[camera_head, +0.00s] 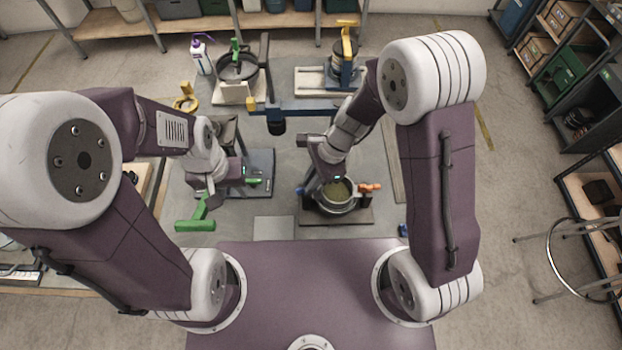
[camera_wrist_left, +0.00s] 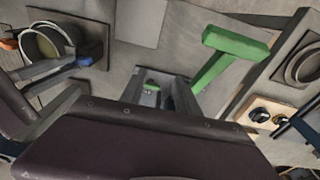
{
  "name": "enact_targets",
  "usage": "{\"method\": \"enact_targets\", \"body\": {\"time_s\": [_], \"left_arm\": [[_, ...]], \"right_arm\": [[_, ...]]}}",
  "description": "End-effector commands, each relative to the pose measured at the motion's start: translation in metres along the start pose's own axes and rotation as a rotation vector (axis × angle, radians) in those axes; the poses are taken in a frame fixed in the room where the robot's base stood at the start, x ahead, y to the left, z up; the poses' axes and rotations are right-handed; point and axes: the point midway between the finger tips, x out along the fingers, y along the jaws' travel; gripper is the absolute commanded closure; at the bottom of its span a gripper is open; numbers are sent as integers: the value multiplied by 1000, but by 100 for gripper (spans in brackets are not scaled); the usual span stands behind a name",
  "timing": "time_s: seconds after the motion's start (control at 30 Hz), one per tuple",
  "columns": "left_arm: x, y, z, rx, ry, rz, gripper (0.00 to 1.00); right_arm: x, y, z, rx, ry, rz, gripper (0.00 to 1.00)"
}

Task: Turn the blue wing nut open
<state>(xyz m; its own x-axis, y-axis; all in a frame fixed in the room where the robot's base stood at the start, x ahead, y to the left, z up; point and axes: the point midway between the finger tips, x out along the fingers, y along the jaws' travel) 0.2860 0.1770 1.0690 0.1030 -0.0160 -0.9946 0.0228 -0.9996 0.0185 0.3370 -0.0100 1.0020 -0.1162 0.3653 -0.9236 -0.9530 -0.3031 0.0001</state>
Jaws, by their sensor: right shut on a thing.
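The blue wing nut (camera_head: 300,191) is on the left side of a round open pot (camera_head: 338,208); it also shows in the left wrist view (camera_wrist_left: 84,61). My right gripper (camera_head: 309,186) reaches down at the pot's left side and is shut on the blue wing nut, its fingers partly covering it. An orange wing nut (camera_head: 370,187) is on the pot's right side. My left gripper (camera_wrist_left: 161,88) is open and empty, with a gap between its fingers, away from the pot.
A pan-like fixture (camera_head: 238,68) and a yellow-handled fixture (camera_head: 346,55) stand further back. A white bottle (camera_head: 201,55) is at the back left. A grey plate (camera_head: 273,228) lies flat between the lever and pot.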

Motion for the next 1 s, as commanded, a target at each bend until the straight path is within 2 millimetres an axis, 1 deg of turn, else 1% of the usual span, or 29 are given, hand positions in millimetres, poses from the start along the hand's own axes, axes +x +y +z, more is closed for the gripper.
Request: {"method": "enact_targets", "body": {"time_s": [0.03,0.4,0.7,1.0], "left_arm": [[-7,0,-1,0,0,0,62],[-29,1,-3,0,0,0,62],[-41,1,-4,0,0,0,62],[-46,1,-5,0,0,0,62]], "right_arm": [[-3,-1,2,-39,-2,18,100],[-2,-5,3,-366,-2,153,100],[-1,-7,4,-631,-2,262,100],[1,-9,6,-881,-2,366,100]]}}
